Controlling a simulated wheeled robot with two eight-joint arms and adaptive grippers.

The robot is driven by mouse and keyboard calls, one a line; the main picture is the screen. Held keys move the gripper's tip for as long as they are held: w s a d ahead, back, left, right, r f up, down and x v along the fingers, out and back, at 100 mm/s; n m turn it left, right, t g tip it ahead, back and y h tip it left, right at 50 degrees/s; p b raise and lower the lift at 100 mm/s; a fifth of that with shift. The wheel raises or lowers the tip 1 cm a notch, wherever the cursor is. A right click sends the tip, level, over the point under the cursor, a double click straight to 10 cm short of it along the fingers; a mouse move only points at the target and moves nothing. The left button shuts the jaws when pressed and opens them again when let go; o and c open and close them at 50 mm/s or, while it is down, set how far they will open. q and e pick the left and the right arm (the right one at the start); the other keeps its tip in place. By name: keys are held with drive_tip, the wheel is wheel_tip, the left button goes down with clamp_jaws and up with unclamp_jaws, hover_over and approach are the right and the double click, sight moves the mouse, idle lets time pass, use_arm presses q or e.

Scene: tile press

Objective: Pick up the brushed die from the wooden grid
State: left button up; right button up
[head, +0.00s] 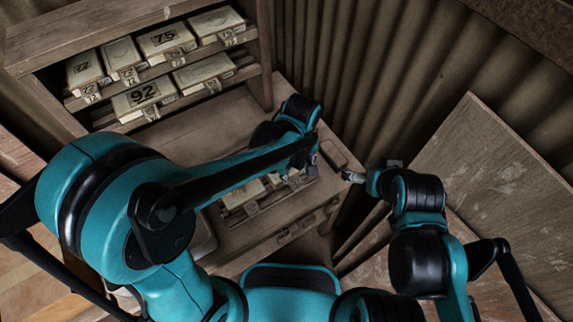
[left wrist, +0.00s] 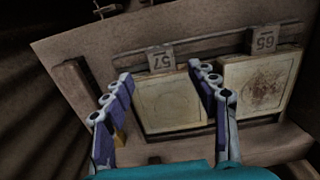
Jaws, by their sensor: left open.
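A wooden grid (left wrist: 195,60) fills the left wrist view and holds two pale square dies side by side. The die under tag 57 (left wrist: 165,110) has a faint square outline. The die under tag 65 (left wrist: 262,85) has a dark blotchy mark in its middle. I cannot tell surely which is brushed. My left gripper (left wrist: 163,72) is open, its fingers over the sides of the die at tag 57; contact is unclear. In the head view the grid's dies (head: 247,191) are partly hidden by my left arm. My right gripper (head: 350,176) is small there, jaws unclear.
A wooden shelf rack (head: 130,30) at upper left holds several numbered pale boxes, including one marked 92 (head: 143,96). A corrugated wall (head: 365,60) stands behind. A large flat board (head: 500,180) leans at right. A dark wooden bar (left wrist: 78,90) lies left of the dies.

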sight(296, 181)
use_arm(q)
wheel_tip(296, 181, down, 6)
drive_tip(key=b, duration=0.2)
drive_tip(key=shift+a+r+b, duration=0.15)
drive_tip(key=shift+r+b, duration=0.1)
drive_tip(key=shift+b, duration=0.05)
drive_tip(key=shift+r, duration=0.1)
drive_tip(key=shift+c, duration=0.9)
clamp_jaws()
